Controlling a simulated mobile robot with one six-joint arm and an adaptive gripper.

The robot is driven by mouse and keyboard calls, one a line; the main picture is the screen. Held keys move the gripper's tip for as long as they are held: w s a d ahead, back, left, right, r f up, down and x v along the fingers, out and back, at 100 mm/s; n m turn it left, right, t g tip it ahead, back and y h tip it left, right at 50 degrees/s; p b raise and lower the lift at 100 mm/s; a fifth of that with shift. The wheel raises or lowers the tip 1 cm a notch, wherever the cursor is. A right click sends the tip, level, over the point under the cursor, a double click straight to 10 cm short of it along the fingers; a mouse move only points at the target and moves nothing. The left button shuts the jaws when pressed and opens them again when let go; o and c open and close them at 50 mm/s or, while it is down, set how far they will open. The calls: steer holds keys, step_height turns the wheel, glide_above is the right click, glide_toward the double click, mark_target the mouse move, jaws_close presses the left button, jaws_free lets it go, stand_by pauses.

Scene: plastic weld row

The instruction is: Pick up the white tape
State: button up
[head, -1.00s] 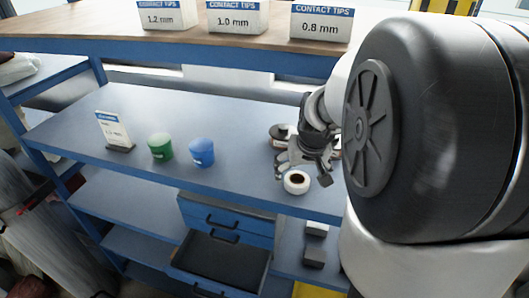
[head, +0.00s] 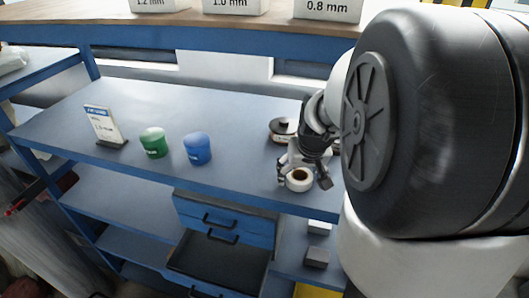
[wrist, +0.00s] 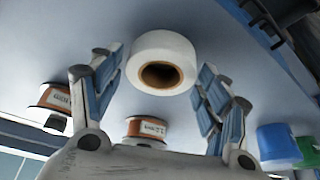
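The white tape (head: 299,185) is a roll with a brown core. It lies on the blue shelf (head: 240,165) near the front edge. It also shows in the wrist view (wrist: 162,45). My gripper (head: 304,182) is at the roll, with a finger to either side. In the wrist view my gripper (wrist: 162,68) is open, and the roll sits between its blue-padded fingertips. Small gaps seem to show at both sides, but contact is hard to judge.
Spools with brown windings (wrist: 56,97) (wrist: 147,128) stand near the gripper. A blue container (head: 197,148) and a green container (head: 154,142) stand to the left, by a small sign (head: 103,124). An open drawer (head: 216,262) is below. The shelf between the containers and gripper is clear.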

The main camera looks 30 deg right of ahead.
steer(key=c, duration=0.7)
steer(key=shift+r, duration=0.1)
